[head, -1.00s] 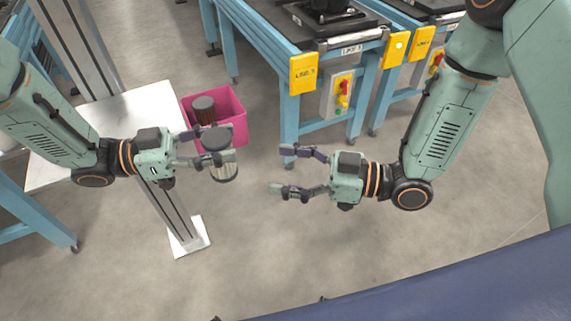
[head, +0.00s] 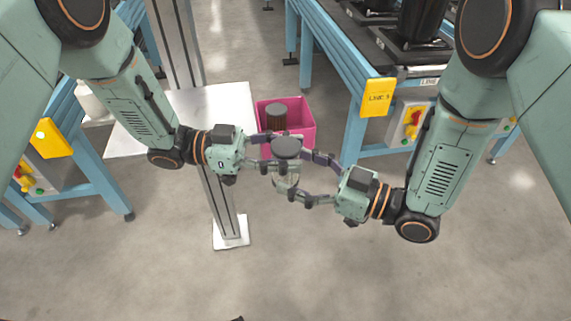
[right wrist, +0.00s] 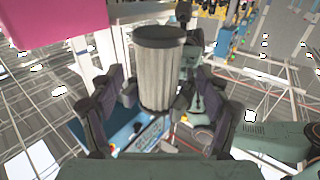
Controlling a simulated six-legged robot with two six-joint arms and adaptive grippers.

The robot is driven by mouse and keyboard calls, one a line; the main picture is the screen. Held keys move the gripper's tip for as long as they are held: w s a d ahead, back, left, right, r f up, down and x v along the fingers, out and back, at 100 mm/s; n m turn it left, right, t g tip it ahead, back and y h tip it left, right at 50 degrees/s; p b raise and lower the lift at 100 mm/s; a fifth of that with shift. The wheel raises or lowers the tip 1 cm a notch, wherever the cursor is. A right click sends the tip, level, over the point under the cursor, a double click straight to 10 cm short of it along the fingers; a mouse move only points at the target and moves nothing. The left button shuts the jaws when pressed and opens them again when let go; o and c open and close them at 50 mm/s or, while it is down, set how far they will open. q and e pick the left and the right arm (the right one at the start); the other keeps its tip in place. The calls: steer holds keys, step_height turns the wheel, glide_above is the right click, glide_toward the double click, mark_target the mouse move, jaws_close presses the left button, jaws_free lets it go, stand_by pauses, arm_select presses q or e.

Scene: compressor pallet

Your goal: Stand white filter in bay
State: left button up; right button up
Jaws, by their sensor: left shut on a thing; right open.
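The white filter (right wrist: 160,75) is a pale pleated cylinder with a dark cap, upright in the right wrist view. In the head view its dark cap (head: 287,147) shows and its pale body is mostly hidden by fingers. My left gripper (head: 281,152) is shut on the filter and holds it in the air. My right gripper (head: 312,177) is open, its fingers on either side of the filter; I cannot tell whether they touch it. In the right wrist view its fingers (right wrist: 160,105) flank the lower body. I cannot make out the bay.
A pink bin (head: 304,128) behind the grippers holds a brown filter with a dark cap (head: 276,115). It stands beside a white table top (head: 222,105). A blue-framed bench (head: 345,75) with a yellow sign (head: 377,97) is at back right. The near floor is clear.

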steer(key=shift+x, duration=1.45)
steer(key=shift+c, duration=0.3)
steer(key=c, duration=1.2)
arm_select(q)
steer(key=o, duration=1.4)
arm_select(e)
steer(key=shift+c, duration=0.7)
